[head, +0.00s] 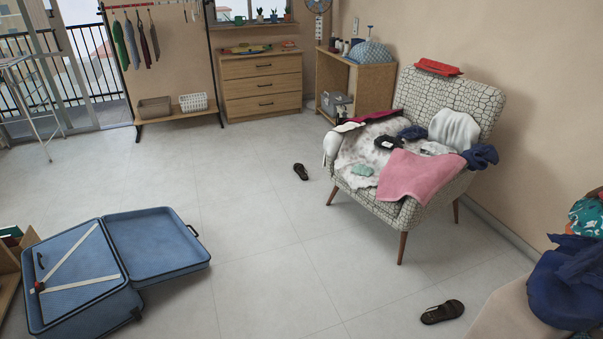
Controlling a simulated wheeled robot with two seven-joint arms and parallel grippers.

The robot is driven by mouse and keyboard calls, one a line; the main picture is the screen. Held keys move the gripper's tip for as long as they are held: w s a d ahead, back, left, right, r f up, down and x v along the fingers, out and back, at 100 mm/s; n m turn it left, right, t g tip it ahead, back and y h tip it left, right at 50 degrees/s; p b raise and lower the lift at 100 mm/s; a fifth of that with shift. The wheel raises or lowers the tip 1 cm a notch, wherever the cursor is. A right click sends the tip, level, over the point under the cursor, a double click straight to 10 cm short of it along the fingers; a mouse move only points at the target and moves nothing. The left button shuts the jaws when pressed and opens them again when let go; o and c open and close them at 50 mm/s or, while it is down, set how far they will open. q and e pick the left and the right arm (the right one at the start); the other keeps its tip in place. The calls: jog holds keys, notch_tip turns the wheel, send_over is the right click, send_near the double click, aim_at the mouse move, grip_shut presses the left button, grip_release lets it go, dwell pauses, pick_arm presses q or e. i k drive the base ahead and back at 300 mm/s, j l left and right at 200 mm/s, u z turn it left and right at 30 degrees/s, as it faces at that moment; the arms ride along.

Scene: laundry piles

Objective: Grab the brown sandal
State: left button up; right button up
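One dark brown sandal (442,312) lies on the tiled floor at the lower right, in front of the armchair. A second dark sandal (300,172) lies on the floor farther off, left of the armchair. Both look dark brown to black and lie apart from other things. Neither of my grippers shows in the head view, so I cannot see what they hold.
A patterned armchair (409,208) heaped with clothes stands right of centre. An open blue suitcase (160,246) lies at the lower left. A covered surface with blue cloth (568,284) is at the right edge. The floor (265,262) in the middle is clear.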

aim_at(299, 168)
jog(key=u, duration=0.15)
jog(key=i+u, duration=0.2)
jog(key=i, duration=5.35)
jog(key=i+z, duration=0.1)
jog(key=i, duration=0.55)
jog(key=i+j+z, duration=0.15)
jog(key=i, duration=0.45)
jog(key=i+j+z, duration=0.1)
jog(key=i+j, duration=0.15)
jog(key=i, duration=0.4)
